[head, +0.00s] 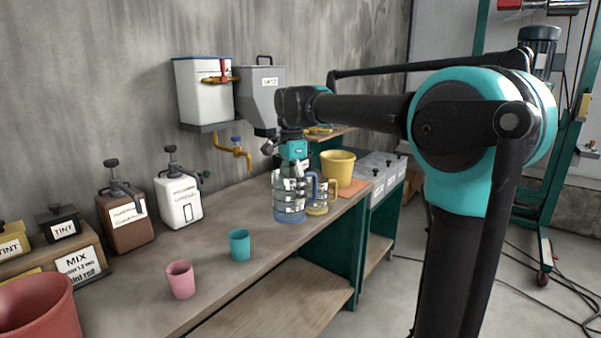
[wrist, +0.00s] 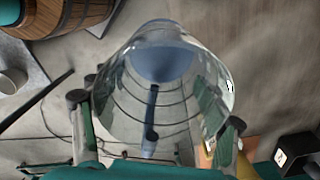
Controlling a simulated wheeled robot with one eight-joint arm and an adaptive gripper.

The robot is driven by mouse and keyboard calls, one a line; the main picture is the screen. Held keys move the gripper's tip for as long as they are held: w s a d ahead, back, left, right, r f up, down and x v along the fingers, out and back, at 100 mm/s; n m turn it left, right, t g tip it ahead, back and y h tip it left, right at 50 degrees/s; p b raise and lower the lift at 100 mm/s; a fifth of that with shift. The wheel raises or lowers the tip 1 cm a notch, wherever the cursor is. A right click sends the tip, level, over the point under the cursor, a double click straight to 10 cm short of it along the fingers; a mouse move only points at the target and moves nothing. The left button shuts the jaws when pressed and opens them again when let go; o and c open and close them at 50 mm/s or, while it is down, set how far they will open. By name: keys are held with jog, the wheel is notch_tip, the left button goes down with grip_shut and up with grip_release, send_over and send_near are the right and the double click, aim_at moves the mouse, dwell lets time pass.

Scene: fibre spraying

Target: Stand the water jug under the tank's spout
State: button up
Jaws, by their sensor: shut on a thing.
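The water jug (head: 289,208) is clear, with dark bands and a blue base and handle. It looks upright over the bench's far part; I cannot tell whether it touches the top. My gripper (head: 291,170) comes down from above and is shut on it. In the wrist view the clear jug (wrist: 165,95) fills the middle between the two fingers (wrist: 155,125). The white tank (head: 204,95) with a blue rim is on the wall at the back left. Its brass spout (head: 239,153) with a blue valve hangs left of the jug, apart from it.
A grey hopper (head: 262,97) hangs beside the tank. A teal cup (head: 239,244) and pink cup (head: 180,279) stand nearer. The bench (head: 225,210) is bare below the spout.

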jog(key=w+d+f+n, duration=0.2)
jog(key=d+f+n, duration=0.2)
jog(key=d+f, duration=0.3)
jog(key=w+d+f+n, duration=0.1)
jog(key=d+f+n, duration=0.3)
jog(key=f, duration=1.4)
jog(key=w+d+f+n, duration=0.2)
jog(key=d+f+n, duration=0.2)
jog(key=d+f, duration=0.6)
notch_tip(320, 180, down, 3)
jog(key=shift+w+d+n, duration=0.15)
jog(key=shift+w+n, duration=0.2)
jog(key=shift+n, duration=0.05)
jog(key=shift+r, duration=0.1)
